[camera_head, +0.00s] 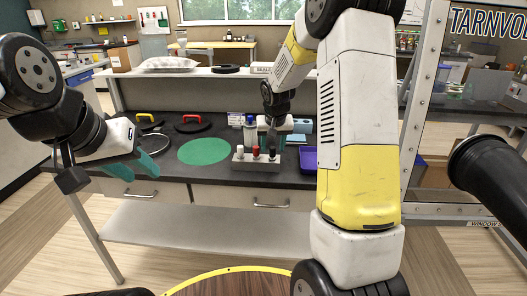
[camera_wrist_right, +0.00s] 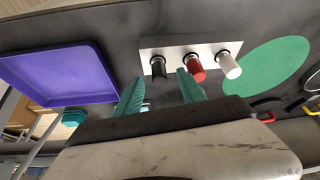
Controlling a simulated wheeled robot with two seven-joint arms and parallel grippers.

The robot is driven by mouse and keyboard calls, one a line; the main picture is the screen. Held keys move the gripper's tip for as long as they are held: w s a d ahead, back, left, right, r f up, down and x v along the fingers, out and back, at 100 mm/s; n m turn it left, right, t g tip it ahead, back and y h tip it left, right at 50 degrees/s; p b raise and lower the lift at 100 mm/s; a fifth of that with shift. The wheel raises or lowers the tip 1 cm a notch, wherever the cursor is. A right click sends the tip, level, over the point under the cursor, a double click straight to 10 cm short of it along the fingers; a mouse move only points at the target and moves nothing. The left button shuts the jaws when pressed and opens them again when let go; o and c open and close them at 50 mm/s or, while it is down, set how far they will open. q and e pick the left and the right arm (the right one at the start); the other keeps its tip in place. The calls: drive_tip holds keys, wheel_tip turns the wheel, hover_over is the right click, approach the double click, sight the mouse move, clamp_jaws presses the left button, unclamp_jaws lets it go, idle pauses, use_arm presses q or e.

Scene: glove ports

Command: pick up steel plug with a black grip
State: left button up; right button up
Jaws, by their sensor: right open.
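The steel plug with a black grip (camera_wrist_right: 158,67) stands upright in a pale rack (camera_wrist_right: 178,54), at the end of the row nearest the purple tray. A red-grip plug (camera_wrist_right: 196,69) and a white-grip plug (camera_wrist_right: 229,66) stand beside it. The rack also shows in the head view (camera_head: 252,165), on the dark bench. My right gripper (camera_wrist_right: 160,90) is open and empty, its teal fingers spread either side of the black grip's line in the wrist view, apart from it. My left gripper (camera_head: 136,172) is open and empty left of the bench front.
A purple tray (camera_wrist_right: 62,76) lies beside the rack. A green round mat (camera_head: 204,151) lies on its other side. A blue-white bottle (camera_head: 250,131) stands behind the rack. Round lids with red (camera_head: 193,118) and yellow (camera_head: 146,116) handles lie further left. A shelf runs behind.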

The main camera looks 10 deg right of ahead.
drive_tip(key=x, duration=0.2)
drive_tip(key=shift+w+f, duration=0.1)
drive_tip(key=shift+f, duration=0.15)
clamp_jaws()
drive_tip(key=shift+r, duration=0.15)
